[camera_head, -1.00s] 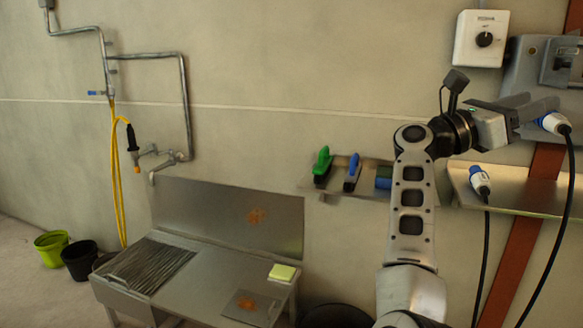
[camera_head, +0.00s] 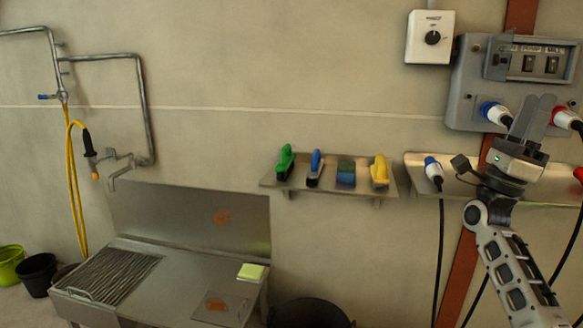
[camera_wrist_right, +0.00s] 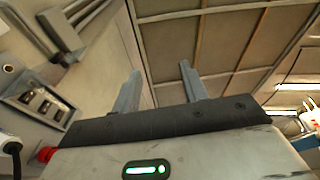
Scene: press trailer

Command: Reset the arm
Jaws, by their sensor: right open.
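My right gripper (camera_head: 532,116) is at the right of the head view, pointing up in front of the grey socket panel (camera_head: 468,88). In the right wrist view its two fingers (camera_wrist_right: 158,88) stand apart with nothing between them, pointing toward the ceiling. A blue-and-white plug (camera_head: 494,112) sits at the panel, left of the gripper. A red-and-white plug (camera_head: 566,118) sits at the panel on its right. My left gripper is not in view.
A loose blue-and-white plug (camera_head: 433,172) stands on the right shelf (camera_head: 415,160). The left shelf (camera_head: 268,183) holds green, blue and yellow-handled brushes and a sponge. A white rotary switch box (camera_head: 431,37) is above. A metal sink bench (camera_head: 185,285) is at left.

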